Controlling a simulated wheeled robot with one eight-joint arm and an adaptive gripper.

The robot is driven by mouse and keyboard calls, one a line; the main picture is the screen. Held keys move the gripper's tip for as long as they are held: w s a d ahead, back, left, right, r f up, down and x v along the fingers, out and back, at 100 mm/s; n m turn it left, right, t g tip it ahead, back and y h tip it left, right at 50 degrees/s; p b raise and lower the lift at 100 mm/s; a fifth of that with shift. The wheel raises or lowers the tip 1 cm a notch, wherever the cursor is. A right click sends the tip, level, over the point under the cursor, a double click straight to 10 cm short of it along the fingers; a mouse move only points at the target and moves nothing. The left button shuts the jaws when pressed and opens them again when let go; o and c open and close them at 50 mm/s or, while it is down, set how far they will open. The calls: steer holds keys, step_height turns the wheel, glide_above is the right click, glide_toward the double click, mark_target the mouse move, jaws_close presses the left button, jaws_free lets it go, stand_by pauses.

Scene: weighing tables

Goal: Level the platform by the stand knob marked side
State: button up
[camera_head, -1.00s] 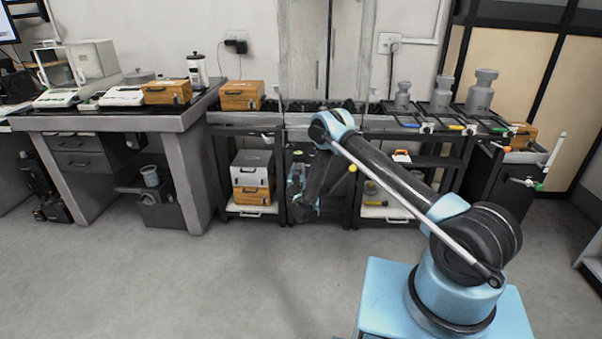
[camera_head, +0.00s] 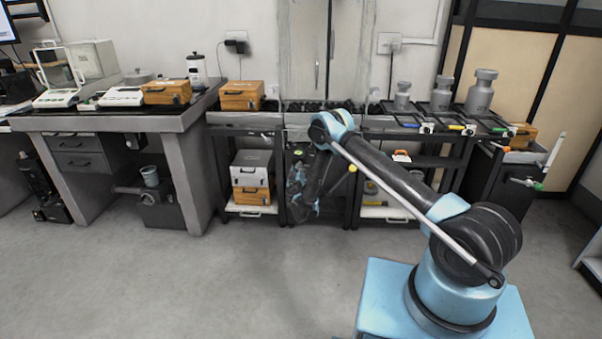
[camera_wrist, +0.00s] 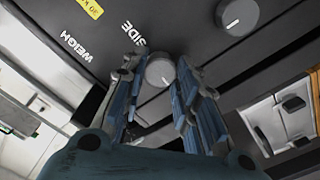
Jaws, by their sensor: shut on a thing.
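In the wrist view a round grey knob (camera_wrist: 160,72) with a white pointer line sits on a dark panel (camera_wrist: 185,28), beside the printed word SIDE. My gripper (camera_wrist: 158,68) has its blue and grey fingers on either side of this knob and is shut on it. A second, similar knob (camera_wrist: 237,14) is on the panel at the upper right. The word WEIGH is printed to the left. In the head view my gripper (camera_head: 301,188) is low at the front of the middle dark stand; the knob is hidden there. I cannot make out the platform's tilt.
Grey weights (camera_head: 480,92) stand on trays at the right. A wooden box (camera_head: 241,96) is on the left stand, and a heavy table (camera_head: 110,122) with balances is farther left. The floor in front is clear.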

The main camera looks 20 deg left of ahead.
steer(key=shift+n, duration=0.3)
steer(key=o, duration=1.1)
